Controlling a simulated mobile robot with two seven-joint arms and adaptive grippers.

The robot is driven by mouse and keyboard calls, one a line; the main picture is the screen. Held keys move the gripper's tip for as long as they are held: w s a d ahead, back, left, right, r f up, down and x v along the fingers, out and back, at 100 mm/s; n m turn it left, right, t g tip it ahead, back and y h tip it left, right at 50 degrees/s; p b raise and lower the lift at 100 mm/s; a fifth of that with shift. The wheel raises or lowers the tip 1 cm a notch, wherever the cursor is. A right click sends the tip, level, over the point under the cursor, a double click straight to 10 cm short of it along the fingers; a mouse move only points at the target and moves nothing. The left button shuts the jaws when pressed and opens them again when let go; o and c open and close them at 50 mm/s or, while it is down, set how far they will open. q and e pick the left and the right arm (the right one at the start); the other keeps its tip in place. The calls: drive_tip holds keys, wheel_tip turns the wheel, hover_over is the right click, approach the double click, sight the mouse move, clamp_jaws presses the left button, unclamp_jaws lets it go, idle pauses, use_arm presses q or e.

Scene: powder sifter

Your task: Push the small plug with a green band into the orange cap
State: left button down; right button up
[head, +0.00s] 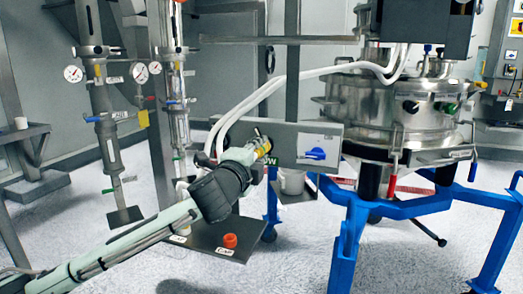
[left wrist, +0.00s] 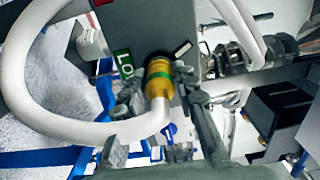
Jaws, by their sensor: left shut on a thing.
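The small gold plug with a green band (left wrist: 158,82) is between the fingers of my left gripper (left wrist: 157,95) in the left wrist view. A thick white hose runs into its near end. Its far end meets a dark ring at the grey box, and I cannot tell whether it is seated there. In the head view my left gripper (head: 260,150) is shut on the plug (head: 264,144) at the left end of the box. The orange cap (head: 230,241) stands on a dark plate (head: 205,237) below, apart from the gripper, beside a white label.
The grey box (head: 320,142) has a blue handle and a green sign (left wrist: 123,64). White hoses (head: 265,92) loop above my gripper. A steel sifter (head: 378,105) on a blue frame (head: 400,208) stands right. Pipe columns with gauges (head: 73,73) stand behind left.

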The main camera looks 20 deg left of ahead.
use_arm(q)
drive_tip(key=shift+s+a+r+p, duration=0.1)
drive_tip(key=shift+s+p, duration=0.15)
drive_tip(key=shift+s, duration=1.25)
drive_tip(key=shift+s+a+p, duration=0.1)
drive_tip(key=shift+s+p, duration=0.15)
drive_tip(key=shift+s, duration=1.2)
